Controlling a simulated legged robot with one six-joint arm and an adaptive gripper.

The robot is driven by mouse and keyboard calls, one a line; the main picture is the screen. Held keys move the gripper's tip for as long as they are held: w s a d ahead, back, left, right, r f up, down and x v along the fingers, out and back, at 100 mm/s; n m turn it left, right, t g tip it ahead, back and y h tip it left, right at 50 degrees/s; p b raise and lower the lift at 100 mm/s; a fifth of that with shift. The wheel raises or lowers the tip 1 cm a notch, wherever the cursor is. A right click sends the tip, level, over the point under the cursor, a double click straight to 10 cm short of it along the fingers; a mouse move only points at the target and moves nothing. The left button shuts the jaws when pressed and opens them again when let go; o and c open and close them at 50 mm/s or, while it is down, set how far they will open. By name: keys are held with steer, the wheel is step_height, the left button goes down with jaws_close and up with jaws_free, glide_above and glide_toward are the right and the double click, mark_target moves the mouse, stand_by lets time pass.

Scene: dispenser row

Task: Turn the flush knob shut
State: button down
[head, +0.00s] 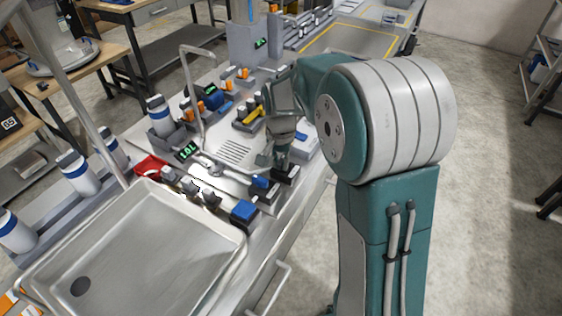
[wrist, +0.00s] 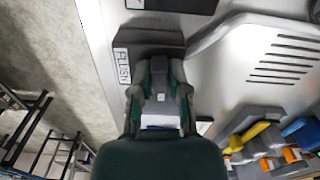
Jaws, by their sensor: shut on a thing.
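The flush knob (wrist: 159,78) is a grey knob on a dark block with a white label, reading roughly "FLUSH", at its left in the wrist view. My gripper (wrist: 160,100) has one finger on each side of the knob and is shut on it. In the head view my gripper (head: 274,163) reaches down to a dark block (head: 287,175) at the front edge of the steel counter. The knob itself is mostly hidden there by the fingers. I cannot tell the knob's exact turn angle.
A blue knob (head: 260,182) sits just left of my gripper, with a blue block (head: 243,211) nearer. A steel sink (head: 150,250) lies at the front left. A curved spout (head: 190,85) and a yellow-handled valve (head: 250,115) stand behind.

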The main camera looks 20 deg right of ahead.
mark_target(279, 161)
steer(key=shift+w+r+m, duration=0.1)
steer(key=shift+w+m, duration=0.1)
steer(key=shift+m, duration=0.4)
steer(key=c, duration=0.6)
jaws_free()
step_height(279, 161, up, 12)
steer(key=shift+a+f, duration=0.1)
stand_by(0.4)
